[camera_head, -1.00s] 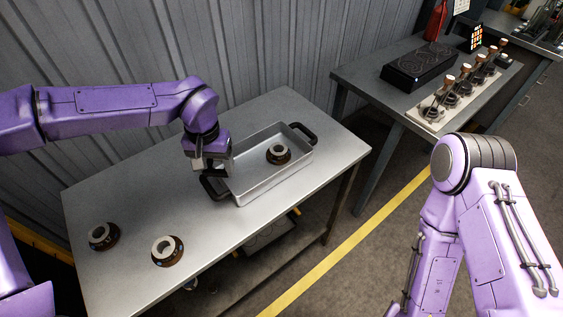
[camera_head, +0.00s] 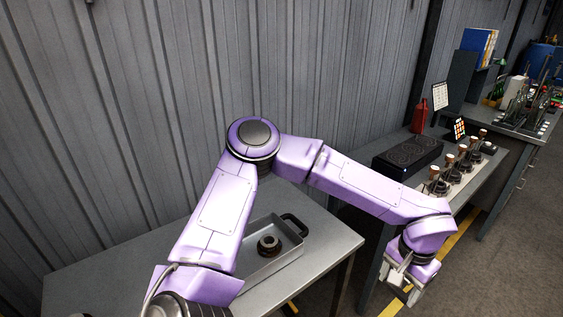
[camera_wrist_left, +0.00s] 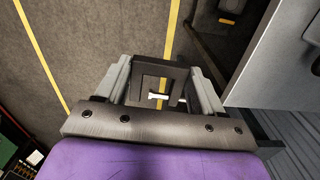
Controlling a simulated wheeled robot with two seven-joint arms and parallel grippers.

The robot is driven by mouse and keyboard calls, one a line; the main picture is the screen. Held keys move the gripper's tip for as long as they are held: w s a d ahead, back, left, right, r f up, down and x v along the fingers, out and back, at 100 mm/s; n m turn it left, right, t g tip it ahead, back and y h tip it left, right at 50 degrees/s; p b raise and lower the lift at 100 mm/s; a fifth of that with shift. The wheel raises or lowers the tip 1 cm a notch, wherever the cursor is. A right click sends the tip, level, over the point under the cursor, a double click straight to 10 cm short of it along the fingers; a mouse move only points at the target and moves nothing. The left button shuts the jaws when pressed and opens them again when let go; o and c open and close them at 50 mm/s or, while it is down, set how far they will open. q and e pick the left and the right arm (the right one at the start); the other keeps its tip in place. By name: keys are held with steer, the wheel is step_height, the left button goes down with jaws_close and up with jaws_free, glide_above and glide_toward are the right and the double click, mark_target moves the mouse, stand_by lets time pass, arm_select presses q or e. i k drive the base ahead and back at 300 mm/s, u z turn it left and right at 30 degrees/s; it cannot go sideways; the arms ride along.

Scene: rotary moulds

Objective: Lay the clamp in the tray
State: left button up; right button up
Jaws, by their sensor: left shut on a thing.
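My left gripper (camera_head: 404,285) hangs over the floor at the lower right of the head view, beside the far table and away from the tray. In the left wrist view its two grey fingers (camera_wrist_left: 160,85) stand apart on either side of a dark frame-shaped thing (camera_wrist_left: 145,66). I cannot tell for sure that this is the clamp. The grey metal tray (camera_head: 290,256) sits on the near table, with its left part hidden behind my left arm. A dark ring-shaped piece (camera_head: 269,245) lies in the tray. My right gripper is not in view.
The near table (camera_head: 335,242) has bare room right of the tray. The far table holds a black two-ring plate (camera_head: 408,155), a row of wooden-handled tools (camera_head: 452,177) and a red bottle (camera_head: 419,116). A corrugated wall (camera_head: 130,110) stands behind.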

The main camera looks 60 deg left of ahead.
mark_target(249, 270)
steer(key=k, duration=0.55)
steer(key=u, duration=0.95)
steer(key=i, duration=0.45)
steer(key=z, duration=0.05)
